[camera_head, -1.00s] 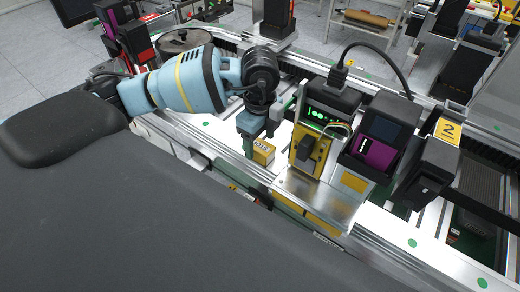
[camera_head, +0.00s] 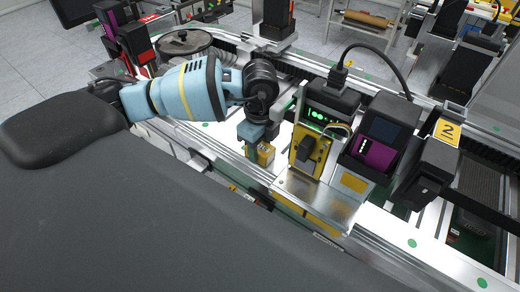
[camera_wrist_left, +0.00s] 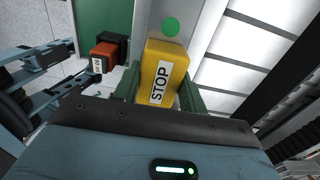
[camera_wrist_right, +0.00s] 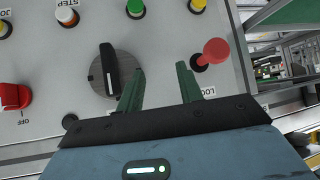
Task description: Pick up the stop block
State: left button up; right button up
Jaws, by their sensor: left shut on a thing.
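The stop block (camera_wrist_left: 160,75) is a yellow block with a white STOP label. In the left wrist view it sits between the green fingers of my left gripper (camera_wrist_left: 160,98), which is shut on it. In the head view the stop block (camera_head: 266,154) shows beside the fingers of my left gripper (camera_head: 256,152), over the bright strip near the rail's front edge. I cannot tell whether it still touches the surface below. My right gripper (camera_wrist_right: 160,85) shows only in its own wrist view. Its green fingers are apart with nothing between them, in front of a control panel.
A yellow device with a black lever (camera_head: 308,152) stands just right of the stop block. In the right wrist view, the panel holds a black knob (camera_wrist_right: 106,72) and a red knob (camera_wrist_right: 215,51) close to the fingers.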

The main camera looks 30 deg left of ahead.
aim_at(260, 146)
pick_arm(q)
jog(key=shift+r, duration=0.1)
jog(key=shift+r, duration=0.5)
notch_tip(260, 146, up, 2)
jog(key=shift+r, duration=0.25)
jog(key=s+d+r, duration=0.1)
jog(key=s+d, duration=0.1)
jog(key=s, duration=1.3)
jog(key=shift+s+d+r, duration=0.15)
jog(key=shift+s+d, duration=0.15)
jog(key=shift+s, duration=0.1)
